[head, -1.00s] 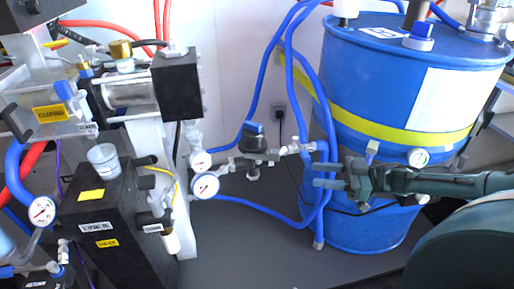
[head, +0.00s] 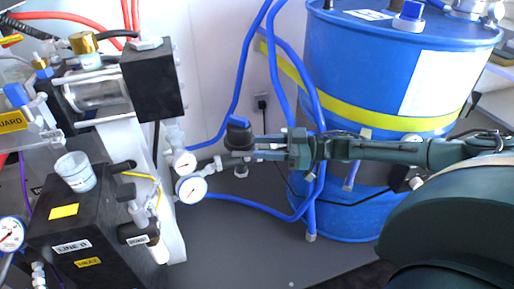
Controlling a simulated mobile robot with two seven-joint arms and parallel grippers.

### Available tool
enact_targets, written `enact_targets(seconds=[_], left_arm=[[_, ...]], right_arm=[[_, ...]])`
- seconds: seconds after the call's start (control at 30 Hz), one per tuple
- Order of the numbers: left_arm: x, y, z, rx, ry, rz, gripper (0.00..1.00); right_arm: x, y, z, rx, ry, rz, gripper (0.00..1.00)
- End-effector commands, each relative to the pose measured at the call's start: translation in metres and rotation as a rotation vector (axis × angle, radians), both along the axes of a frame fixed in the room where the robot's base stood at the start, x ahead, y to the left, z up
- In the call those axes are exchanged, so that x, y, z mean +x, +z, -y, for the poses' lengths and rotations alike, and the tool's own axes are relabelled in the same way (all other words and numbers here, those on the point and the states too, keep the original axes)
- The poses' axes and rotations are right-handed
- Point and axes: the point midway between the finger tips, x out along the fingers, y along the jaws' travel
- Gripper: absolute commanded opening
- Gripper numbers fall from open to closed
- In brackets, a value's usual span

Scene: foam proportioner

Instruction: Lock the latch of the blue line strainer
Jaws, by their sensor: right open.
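The line strainer (head: 239,138) is a small dark fitting in the pipe run between the gauges and the blue hoses. A blue piece (head: 238,121), which looks like its latch, sits on top. My right gripper (head: 258,148) comes in from the right and is open. Its two fingers point left, with their tips at the right side of the strainer in the picture. I cannot tell whether they touch it. The gripper covers the pipe fittings to the right of the strainer. My left gripper is not in view.
Two round gauges (head: 191,189) are left of and below the strainer. Blue hoses (head: 312,110) run behind my right gripper. A blue drum (head: 345,75) with a yellow band stands at the right. A black machine block (head: 85,215) stands at the left. Grey floor below is clear.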

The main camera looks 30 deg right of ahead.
Motion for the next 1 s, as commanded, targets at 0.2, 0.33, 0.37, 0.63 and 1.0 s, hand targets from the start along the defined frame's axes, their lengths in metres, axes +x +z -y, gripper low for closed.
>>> enact_targets(seconds=[0.2,0.33,0.37,0.63,1.0], left_arm=[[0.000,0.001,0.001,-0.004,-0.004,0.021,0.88],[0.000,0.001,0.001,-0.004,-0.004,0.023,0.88],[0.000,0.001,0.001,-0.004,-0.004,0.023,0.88],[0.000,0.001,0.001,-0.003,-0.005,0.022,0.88],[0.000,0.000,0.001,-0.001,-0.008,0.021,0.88]], right_arm=[[0.011,0.000,-0.017,0.001,0.001,0.001,0.42],[0.012,0.000,-0.018,-0.001,0.000,0.001,0.42],[0.012,0.000,-0.018,-0.001,0.000,0.001,0.42],[0.012,0.000,-0.018,0.000,0.000,0.000,0.32],[0.011,0.000,-0.018,-0.001,0.000,-0.001,0.02]])
